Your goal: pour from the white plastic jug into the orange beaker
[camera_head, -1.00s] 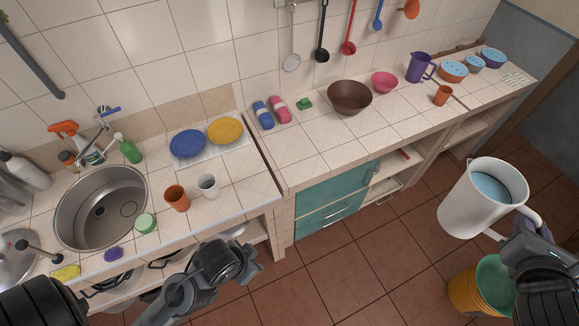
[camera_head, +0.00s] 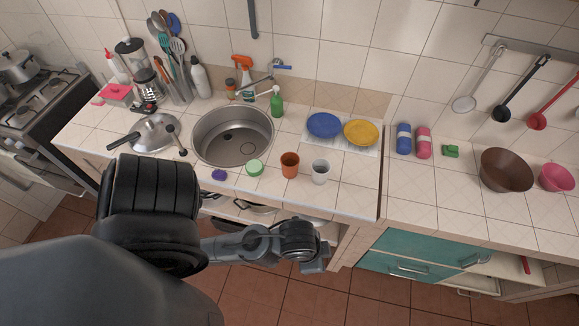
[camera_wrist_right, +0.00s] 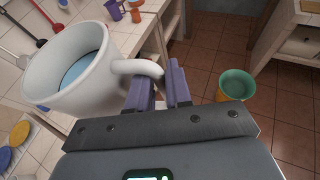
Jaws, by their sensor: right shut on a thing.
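The white plastic jug (camera_wrist_right: 75,80) shows in the right wrist view with blue liquid inside. My right gripper (camera_wrist_right: 160,84) is shut on its handle; the jug is out of the head view. An orange beaker (camera_head: 290,165) stands upright on the counter between the green round tub (camera_head: 254,167) and a white cup (camera_head: 320,172). Another small orange cup (camera_wrist_right: 136,15) stands on the right-hand counter in the wrist view. My left gripper (camera_head: 314,258) is in front of the counter edge, apart from the beakers; its fingers are not clear.
The sink (camera_head: 233,138) is left of the beakers, with a green bottle (camera_head: 276,103) behind. Blue (camera_head: 324,125) and yellow (camera_head: 361,132) plates lie behind the beakers. Counter to the right of the white cup is clear. A yellow-green bucket (camera_wrist_right: 236,88) stands on the floor.

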